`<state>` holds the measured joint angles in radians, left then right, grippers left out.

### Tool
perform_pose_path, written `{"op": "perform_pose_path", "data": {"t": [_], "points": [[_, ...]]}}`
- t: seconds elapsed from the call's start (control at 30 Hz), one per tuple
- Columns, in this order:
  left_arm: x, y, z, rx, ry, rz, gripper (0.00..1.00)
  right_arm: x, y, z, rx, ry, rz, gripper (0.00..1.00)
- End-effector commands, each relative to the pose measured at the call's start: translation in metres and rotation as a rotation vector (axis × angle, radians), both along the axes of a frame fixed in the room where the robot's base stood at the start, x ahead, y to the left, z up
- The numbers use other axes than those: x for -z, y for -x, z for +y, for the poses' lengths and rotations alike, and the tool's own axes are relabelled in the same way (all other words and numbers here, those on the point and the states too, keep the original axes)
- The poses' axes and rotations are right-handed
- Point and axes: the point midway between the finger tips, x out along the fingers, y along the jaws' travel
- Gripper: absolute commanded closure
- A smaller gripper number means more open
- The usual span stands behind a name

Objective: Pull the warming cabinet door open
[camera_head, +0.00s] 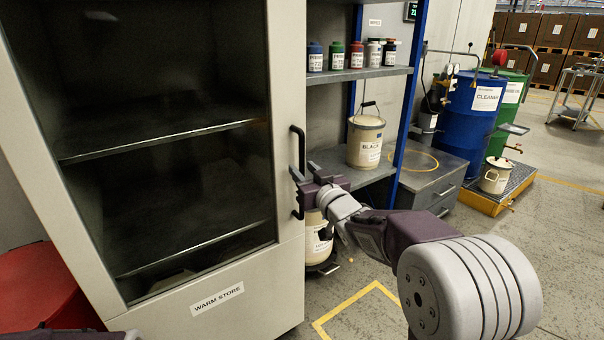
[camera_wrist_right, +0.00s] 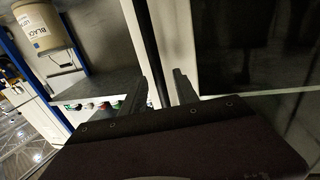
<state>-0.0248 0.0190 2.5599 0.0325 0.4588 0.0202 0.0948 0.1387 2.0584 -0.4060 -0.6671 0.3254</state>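The warming cabinet (camera_head: 280,300), labelled WARM STORE, fills the left of the head view. Its framed glass door shows no clear gap at the edge and looks closed. A black vertical bar handle (camera_head: 297,137) is on the door's right side. My right gripper (camera_head: 298,178) is at the lower half of the handle. In the right wrist view the handle (camera_wrist_right: 148,40) runs between the two fingers (camera_wrist_right: 159,88). The fingers stand apart, with a narrow gap seen beside the bar, so the gripper looks open around it.
A shelf rack right of the cabinet holds several small bottles (camera_head: 356,55) and a BLACK paint bucket (camera_head: 365,140). Another bucket (camera_head: 318,240) is low behind my gripper. A blue drum (camera_head: 472,110) stands farther right. A red object (camera_head: 45,285) is at lower left. Open floor (camera_head: 335,285) lies in front.

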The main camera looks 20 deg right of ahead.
Motion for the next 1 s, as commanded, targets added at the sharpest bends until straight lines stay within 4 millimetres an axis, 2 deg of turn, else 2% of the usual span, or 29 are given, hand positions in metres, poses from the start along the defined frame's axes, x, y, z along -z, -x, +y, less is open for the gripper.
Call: {"op": "perform_pose_path", "data": {"t": [0.13,0.37,0.4,0.5,0.53,1.0], "points": [[0.0033,0.0001,0.0000,0.000,0.000,0.000,0.42,0.0005,-0.0134,0.0025,-0.001,0.000,0.000,0.64],[0.0029,0.0000,0.0000,0.000,0.000,0.000,0.42,-0.0005,-0.0153,0.0025,0.000,0.000,0.000,0.64],[0.0029,0.0000,0.0000,0.000,0.000,0.000,0.42,-0.0004,-0.0153,0.0025,0.000,0.000,0.000,0.67],[0.0029,0.0000,0.0000,0.000,0.000,0.000,0.42,-0.0004,-0.0152,0.0025,0.000,0.000,0.000,0.94],[0.0029,0.0000,0.0000,0.000,0.000,0.000,0.42,-0.0004,-0.0151,0.0025,0.000,0.000,0.000,1.00],[0.0030,0.0001,0.0000,0.000,0.000,0.000,0.42,-0.0001,-0.0149,0.0024,0.000,0.000,0.000,1.00]]}}
